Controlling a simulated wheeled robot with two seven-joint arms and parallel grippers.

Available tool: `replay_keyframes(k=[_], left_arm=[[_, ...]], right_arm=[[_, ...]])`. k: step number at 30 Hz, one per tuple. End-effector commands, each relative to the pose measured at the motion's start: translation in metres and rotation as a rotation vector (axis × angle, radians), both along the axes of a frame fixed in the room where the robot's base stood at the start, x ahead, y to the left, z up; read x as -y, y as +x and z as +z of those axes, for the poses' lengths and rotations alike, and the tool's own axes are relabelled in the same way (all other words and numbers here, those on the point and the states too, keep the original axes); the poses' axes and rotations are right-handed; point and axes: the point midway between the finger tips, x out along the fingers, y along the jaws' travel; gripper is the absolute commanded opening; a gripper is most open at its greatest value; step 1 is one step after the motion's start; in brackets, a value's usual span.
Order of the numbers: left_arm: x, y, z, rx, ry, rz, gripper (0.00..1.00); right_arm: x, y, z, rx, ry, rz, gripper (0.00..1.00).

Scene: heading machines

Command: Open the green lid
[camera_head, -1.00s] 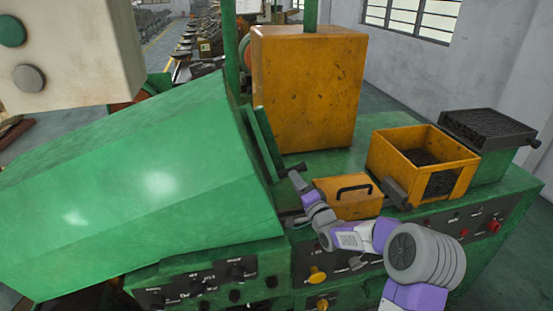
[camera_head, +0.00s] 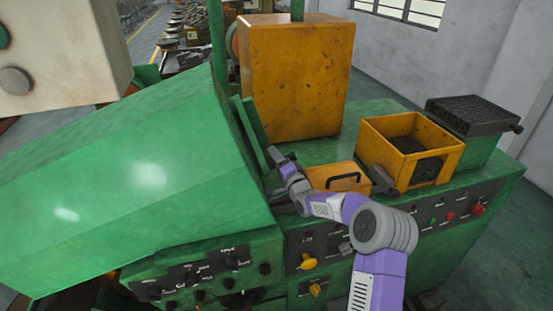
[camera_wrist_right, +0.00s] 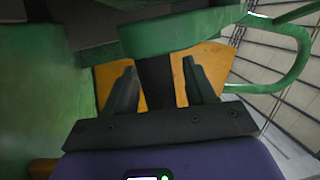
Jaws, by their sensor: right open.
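The green lid (camera_head: 140,180) is a large, slanted, smooth cover filling the left of the head view, and it appears down. A narrow upright green plate (camera_head: 252,130) stands by its right edge. My right gripper (camera_head: 274,154) is beside that plate, right of the lid, with its fingers small in the head view. The right wrist view shows the gripper (camera_wrist_right: 160,82) open, with a gap between its two dark fingers. A green bar (camera_wrist_right: 180,32) crosses just beyond the fingertips; I cannot tell whether they touch. My left gripper is not in view.
A tall orange box (camera_head: 295,75) stands behind my gripper. A small orange cover with a black handle (camera_head: 343,178) and an open orange bin (camera_head: 410,150) sit to its right. A beige box (camera_head: 60,55) hangs at upper left. Knobs line the front panel (camera_head: 205,275).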

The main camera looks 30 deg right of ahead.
Motion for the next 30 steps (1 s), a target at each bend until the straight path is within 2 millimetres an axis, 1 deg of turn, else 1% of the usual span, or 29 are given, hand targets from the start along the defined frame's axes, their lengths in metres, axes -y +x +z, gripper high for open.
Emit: replay_keyframes(k=[2, 12, 13, 21, 28, 30], left_arm=[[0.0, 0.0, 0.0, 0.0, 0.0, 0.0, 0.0], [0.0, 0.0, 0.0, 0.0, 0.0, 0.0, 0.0], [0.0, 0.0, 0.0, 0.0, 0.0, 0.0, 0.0], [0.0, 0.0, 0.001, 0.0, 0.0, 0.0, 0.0], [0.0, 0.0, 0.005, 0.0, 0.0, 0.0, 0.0], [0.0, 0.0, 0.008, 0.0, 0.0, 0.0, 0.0]], right_arm=[[0.0, 0.0, 0.0, 0.0, 0.0, 0.0, 0.53], [0.0, 0.0, 0.0, 0.001, 0.0, 0.0, 0.01], [0.0, 0.0, 0.0, 0.001, 0.0, 0.0, 0.0], [0.001, -0.002, 0.002, -0.004, 0.0, -0.003, 0.0], [0.005, -0.013, 0.01, -0.039, 0.01, -0.026, 0.0], [0.007, -0.018, 0.014, -0.057, 0.015, -0.038, 0.0]])
